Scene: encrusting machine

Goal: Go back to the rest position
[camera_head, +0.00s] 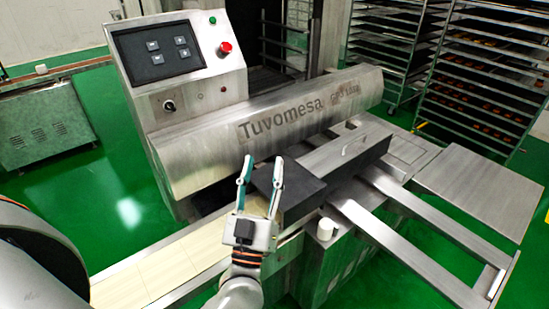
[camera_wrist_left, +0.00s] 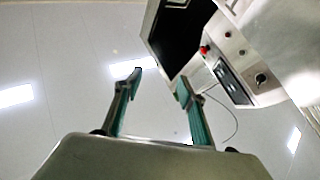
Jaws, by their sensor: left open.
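My left gripper (camera_head: 262,172) is in the middle of the head view, in front of the encrusting machine (camera_head: 270,125). Its two fingers are apart and nothing is between them. In the left wrist view the open fingers (camera_wrist_left: 160,90) point up toward the ceiling, with the machine's screen and control box (camera_wrist_left: 225,70) beyond them at the upper right. A dark block (camera_head: 288,188) shows just right of the fingers in the head view; I cannot tell whether they touch it. My right gripper is not in view.
The control panel (camera_head: 160,52) has a red button (camera_head: 225,48). A pale conveyor belt (camera_head: 150,275) runs below my arm. A small white cylinder (camera_head: 325,229) stands right of the gripper. Metal rails (camera_head: 400,245) extend right. Tray racks (camera_head: 480,75) stand behind. Green floor (camera_head: 110,190) is clear at left.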

